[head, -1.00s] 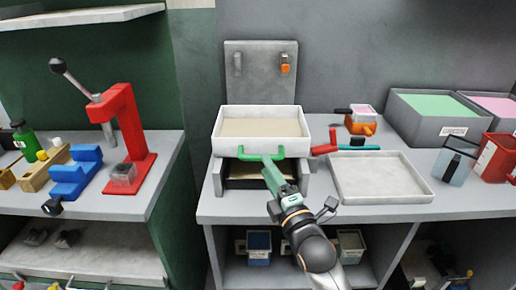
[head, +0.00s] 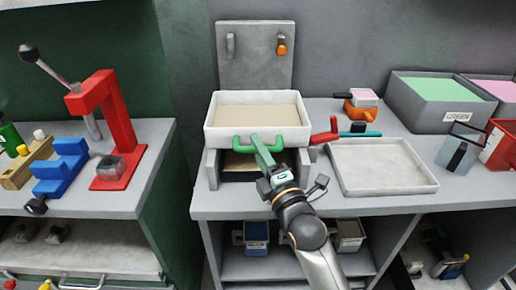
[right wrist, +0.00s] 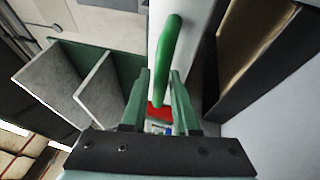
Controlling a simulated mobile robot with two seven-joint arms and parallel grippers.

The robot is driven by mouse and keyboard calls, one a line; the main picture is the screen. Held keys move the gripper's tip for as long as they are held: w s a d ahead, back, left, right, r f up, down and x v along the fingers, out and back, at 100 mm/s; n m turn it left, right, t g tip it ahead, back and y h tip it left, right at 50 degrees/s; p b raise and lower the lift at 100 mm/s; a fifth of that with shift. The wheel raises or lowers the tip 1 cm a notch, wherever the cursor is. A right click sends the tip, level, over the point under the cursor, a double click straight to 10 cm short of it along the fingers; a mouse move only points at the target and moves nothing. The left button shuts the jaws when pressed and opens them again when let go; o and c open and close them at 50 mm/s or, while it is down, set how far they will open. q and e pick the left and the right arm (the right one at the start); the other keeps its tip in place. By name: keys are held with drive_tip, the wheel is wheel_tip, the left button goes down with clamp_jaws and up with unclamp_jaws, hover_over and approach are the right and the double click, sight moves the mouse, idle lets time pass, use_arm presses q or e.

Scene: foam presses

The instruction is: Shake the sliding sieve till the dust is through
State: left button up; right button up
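The sieve (head: 214,133) is a white, shallow box with a layer of beige material (head: 258,111) in it. It sits on a grey stand (head: 212,168). Its green bar handle (head: 292,143) is on the front. In the right wrist view the green handle (right wrist: 168,55) runs between the fingertips of the right gripper (right wrist: 160,80). The fingers are apart, with a narrow gap beside the handle. My left gripper is not in view.
A shallow white tray (head: 385,185) lies right of the stand. An orange-based block (head: 361,111) and grey bins (head: 425,117) stand farther back. A red lever press (head: 120,115) is on the left bench.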

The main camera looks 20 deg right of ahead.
clamp_jaws()
idle(1.0)
